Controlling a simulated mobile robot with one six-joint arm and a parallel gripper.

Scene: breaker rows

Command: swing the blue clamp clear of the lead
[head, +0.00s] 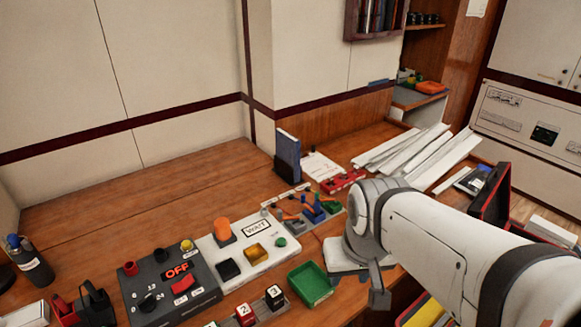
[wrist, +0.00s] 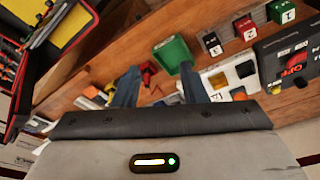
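My gripper (head: 378,292) hangs in front and to the right of the panel, apart from the clamp. In the wrist view my gripper (wrist: 160,70) has its two fingers spread, with nothing held between them. The clamp is not clear in the wrist view; my gripper body hides part of the bench there.
A green tray (head: 311,285) lies just left of my gripper. Left are a white WAIT board (head: 262,250), a dark OFF box (head: 165,285) and numbered cubes (head: 274,296). Behind the panel stand a blue binder (head: 288,155) and a red block (head: 343,181). White strips (head: 415,155) lie back right.

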